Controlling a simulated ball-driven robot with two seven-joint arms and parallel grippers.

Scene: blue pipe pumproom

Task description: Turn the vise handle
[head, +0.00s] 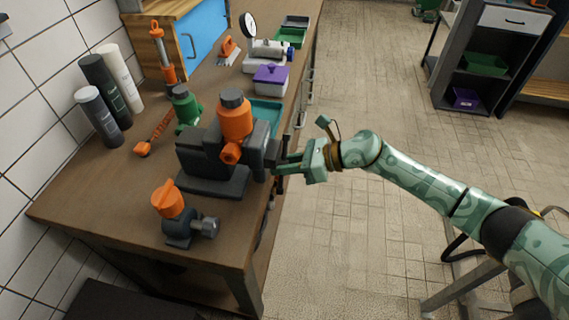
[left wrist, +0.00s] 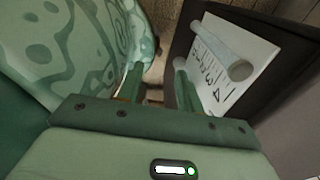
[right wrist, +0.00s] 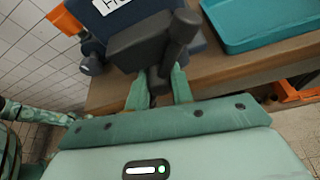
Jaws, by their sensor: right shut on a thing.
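The vise (head: 215,160) is a dark grey block with orange parts, standing on the brown workbench near its right edge. Its dark vise handle (head: 285,150) sits on the right side of the vise. My right gripper (head: 284,164) reaches in from the right and is shut on the handle. In the right wrist view the handle (right wrist: 180,38) slants down between the fingertips, beside the dark block of the vise (right wrist: 135,45). My left gripper (left wrist: 157,80) shows only in its own wrist view, with its fingers apart and nothing between them.
On the workbench (head: 95,190) an orange-topped valve (head: 168,200) stands in front of the vise. Open tiled floor (head: 350,240) lies to the right.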

